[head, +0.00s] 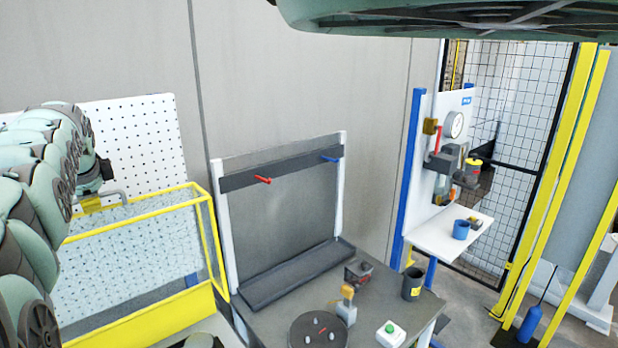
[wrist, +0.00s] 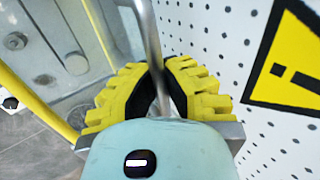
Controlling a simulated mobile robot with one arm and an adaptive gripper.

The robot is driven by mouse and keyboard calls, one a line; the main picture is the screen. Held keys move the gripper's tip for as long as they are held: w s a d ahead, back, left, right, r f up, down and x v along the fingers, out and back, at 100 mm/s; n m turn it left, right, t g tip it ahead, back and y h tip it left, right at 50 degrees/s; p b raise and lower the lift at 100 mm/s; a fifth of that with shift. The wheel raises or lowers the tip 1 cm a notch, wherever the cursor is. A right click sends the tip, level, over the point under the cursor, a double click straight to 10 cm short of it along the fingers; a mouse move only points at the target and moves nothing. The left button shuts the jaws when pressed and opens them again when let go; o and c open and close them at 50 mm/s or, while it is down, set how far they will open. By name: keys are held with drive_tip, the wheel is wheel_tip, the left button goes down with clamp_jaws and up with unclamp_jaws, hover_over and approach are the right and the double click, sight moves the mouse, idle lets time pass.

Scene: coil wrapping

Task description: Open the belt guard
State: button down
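The belt guard is a clear panel box with a yellow frame (head: 206,240) at the left of the head view. Its top looks level, and the guard looks closed. A grey bar handle (head: 118,192) stands at its top edge. My gripper (head: 93,205) is at this handle, partly hidden by my arm. In the wrist view the yellow fingers of my gripper (wrist: 157,78) close in from both sides on the grey handle bar (wrist: 150,35). Their dark pads appear to touch it. The guard's clear panel and yellow edge (wrist: 35,105) show at the left there.
A white pegboard (head: 130,125) stands behind the guard; a yellow warning sign (wrist: 290,60) is on a perforated white panel close to my gripper. A grey workbench (head: 265,322) with a round dark plate (head: 318,328) and small items stands to the right.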

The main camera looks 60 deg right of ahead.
drive_tip(key=c, duration=1.3)
unclamp_jaws()
drive_tip(key=shift+w+d+r, duration=0.1)
drive_tip(key=shift+d+r, duration=0.15)
drive_tip(key=shift+r, duration=0.15)
drive_tip(key=shift+o, duration=1.4)
drive_tip(key=shift+f, duration=0.15)
drive_tip(key=shift+a, duration=0.1)
drive_tip(key=shift+f, duration=0.1)
drive_tip(key=shift+a, duration=0.1)
